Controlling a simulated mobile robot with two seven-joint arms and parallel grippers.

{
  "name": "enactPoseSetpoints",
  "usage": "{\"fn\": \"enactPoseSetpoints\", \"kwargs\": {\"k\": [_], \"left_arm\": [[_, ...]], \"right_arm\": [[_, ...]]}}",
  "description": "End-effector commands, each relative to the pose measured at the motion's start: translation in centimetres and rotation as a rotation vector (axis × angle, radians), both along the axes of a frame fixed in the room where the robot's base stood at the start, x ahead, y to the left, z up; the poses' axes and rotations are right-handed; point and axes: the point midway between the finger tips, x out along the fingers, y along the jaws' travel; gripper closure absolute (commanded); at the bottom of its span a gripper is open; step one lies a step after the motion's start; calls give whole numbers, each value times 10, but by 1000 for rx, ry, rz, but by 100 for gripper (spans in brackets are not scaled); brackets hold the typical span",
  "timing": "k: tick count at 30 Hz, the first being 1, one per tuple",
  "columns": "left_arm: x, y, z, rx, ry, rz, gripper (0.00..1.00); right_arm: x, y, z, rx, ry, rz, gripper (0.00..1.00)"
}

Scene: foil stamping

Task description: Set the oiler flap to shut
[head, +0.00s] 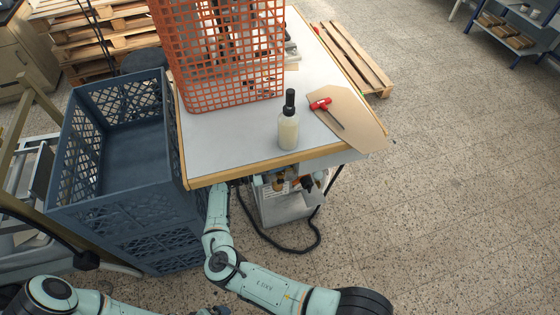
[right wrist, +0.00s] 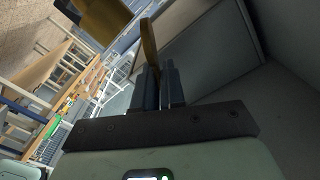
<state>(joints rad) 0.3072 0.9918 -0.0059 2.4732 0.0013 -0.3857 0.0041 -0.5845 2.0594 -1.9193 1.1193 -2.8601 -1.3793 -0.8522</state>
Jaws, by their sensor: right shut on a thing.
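My right gripper (right wrist: 162,88) shows in the right wrist view with its dark fingers close together. It is shut on a thin brass-coloured piece (right wrist: 149,42) that sticks up past the fingertips. I cannot tell for sure that this piece is the oiler flap, nor how far it is turned. A larger brass-coloured part (right wrist: 102,18) is at the top, left of the piece. In the head view my right arm reaches up to the table's near edge, and its gripper is hidden there. My left arm is at the bottom left, with its gripper out of view.
The table (head: 230,150) carries an orange basket (head: 235,101), a bottle with a black top (head: 288,130) and a red-handled tool (head: 320,104) on a brown board (head: 350,115). A blue crate (head: 75,185) stands left of my right arm.

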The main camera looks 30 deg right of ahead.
Motion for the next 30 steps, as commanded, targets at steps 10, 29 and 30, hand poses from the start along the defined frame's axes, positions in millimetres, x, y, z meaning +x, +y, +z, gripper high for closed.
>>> {"fn": "enactPoseSetpoints", "kwargs": {"k": [10,29,30], "left_arm": [[-17,0,-21,0,19,0,0],[-42,0,-64,0,47,0,0],[-43,0,-66,0,48,0,0]], "right_arm": [[-17,4,-16,-76,-318,1,100],[-31,7,-46,-204,-852,0,100],[-31,7,-48,-210,-875,0,100]]}}
